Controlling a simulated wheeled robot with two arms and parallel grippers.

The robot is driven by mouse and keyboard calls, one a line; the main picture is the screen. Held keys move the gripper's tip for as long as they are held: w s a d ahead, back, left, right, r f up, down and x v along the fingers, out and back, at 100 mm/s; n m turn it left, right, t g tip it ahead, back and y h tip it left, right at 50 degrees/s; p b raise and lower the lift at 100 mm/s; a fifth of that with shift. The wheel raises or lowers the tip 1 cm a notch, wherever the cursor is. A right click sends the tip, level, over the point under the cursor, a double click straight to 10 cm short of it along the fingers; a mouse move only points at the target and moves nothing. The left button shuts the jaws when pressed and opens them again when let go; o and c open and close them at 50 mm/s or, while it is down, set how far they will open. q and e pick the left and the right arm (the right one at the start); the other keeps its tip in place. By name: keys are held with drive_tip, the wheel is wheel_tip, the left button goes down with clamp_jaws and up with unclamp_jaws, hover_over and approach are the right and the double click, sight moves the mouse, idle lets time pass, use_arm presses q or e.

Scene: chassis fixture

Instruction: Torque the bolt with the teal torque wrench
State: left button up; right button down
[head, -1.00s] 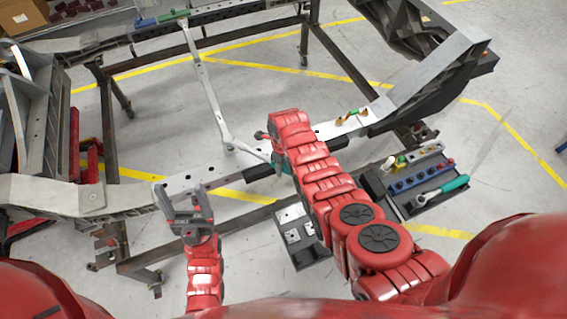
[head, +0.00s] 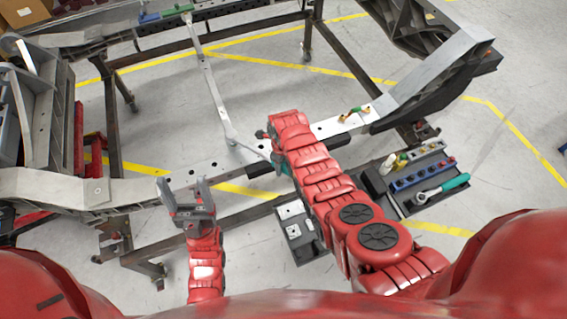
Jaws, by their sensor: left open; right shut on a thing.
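My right gripper (head: 277,158) is at the end of the red arm above the chassis rail (head: 205,168), shut on the teal torque wrench (head: 284,167). The arm hides most of the jaws and part of the handle. The wrench's grey shaft reaches left to the lower end of the slim diagonal bar (head: 214,92). The bolt there is too small or covered to make out. My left gripper (head: 186,184) is open and empty, with its fingers pointing up the picture just in front of the rail.
A tool tray (head: 408,206) at the right holds sockets and a teal-handled ratchet (head: 443,188). A dark tray (head: 306,250) with light plates lies under my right arm. Small brass-coloured parts (head: 352,112) sit on the rail.

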drive_tip(key=shift+s+a+r, duration=0.1)
drive_tip(key=shift+a, duration=0.1)
idle(0.4)
drive_tip(key=shift+r+p, duration=0.15)
drive_tip(key=shift+p, duration=0.15)
drive_tip(key=shift+r+p, duration=0.7)
drive_tip(key=shift+r, duration=0.15)
drive_tip(key=shift+r+p, duration=1.8)
drive_tip(key=shift+r, duration=0.7)
drive_tip(key=shift+f, duration=0.1)
